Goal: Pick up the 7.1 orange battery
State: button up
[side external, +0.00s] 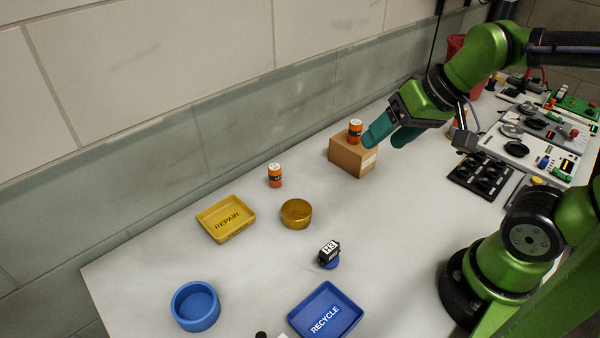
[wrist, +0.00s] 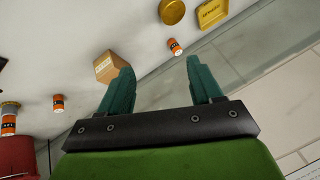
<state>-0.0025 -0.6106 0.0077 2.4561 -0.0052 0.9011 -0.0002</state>
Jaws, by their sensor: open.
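Several orange batteries with black bands show, but I cannot read which is marked 7.1. One orange battery (side external: 275,175) stands on the table near the yellow tray; it also shows in the wrist view (wrist: 174,46). Another orange battery (side external: 355,131) appears at the top of the cardboard box (side external: 348,157) in the side view. The wrist view shows an orange battery (wrist: 58,102) left of the box (wrist: 108,68), and another (wrist: 8,125) at the left edge. My gripper (side external: 384,138) is open and empty, its teal fingers beside the box; they also show in the wrist view (wrist: 160,78).
A yellow REPAIR tray (side external: 227,219), a round gold container (side external: 296,213), a blue bowl (side external: 195,306), a blue RECYCLE tray (side external: 326,312) and a black servo (side external: 329,254) stand on the table. Panels (side external: 484,176) crowd the right. The wall runs along the back.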

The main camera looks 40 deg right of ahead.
jog(key=w+f+n+g, duration=0.2)
jog(key=w, duration=0.7)
jog(key=n+g, duration=0.1)
jog(key=n, duration=0.5)
send_near(274, 166)
jog(key=shift+h, duration=0.4)
jog(key=x, duration=0.6)
jog(key=shift+w+a+f, duration=0.15)
jog(key=shift+w+f, duration=0.05)
jog(key=shift+f, duration=0.05)
jog(key=shift+s+a+x, duration=0.1)
jog(key=shift+x, duration=1.25)
jog(key=shift+s+a+x, duration=0.1)
jog(key=shift+s+x, duration=0.05)
jog(key=shift+x, duration=1.2)
jog(key=shift+c, duration=0.5)
jog(key=c, duration=1.1)
